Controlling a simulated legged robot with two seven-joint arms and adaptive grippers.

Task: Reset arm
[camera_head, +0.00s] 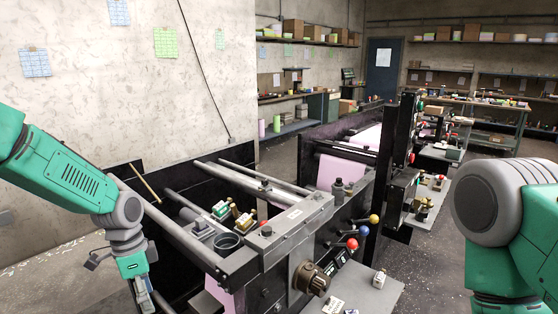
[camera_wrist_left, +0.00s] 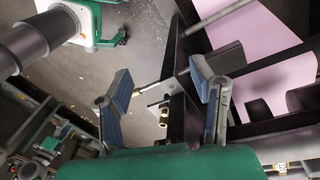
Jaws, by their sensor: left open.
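My left arm comes in from the left in the head view, bent down beside the machine's near left end. Its gripper (camera_head: 145,300) is at the bottom edge and partly cut off. In the left wrist view the left gripper (camera_wrist_left: 162,80) has its two fingers spread wide apart with nothing held between them. Dark machine frame parts and a pink sheet (camera_wrist_left: 262,75) lie beyond the fingers. My right arm fills the right side of the head view, and its gripper is out of frame.
A machine with grey rails (camera_head: 255,185) stands in the middle, close to my left arm. Pink material (camera_head: 340,172) hangs in it. Red, blue and yellow knobs (camera_head: 374,219) stick out in front. Shelves (camera_head: 295,127) line the back. Open floor (camera_head: 440,255) shows at right.

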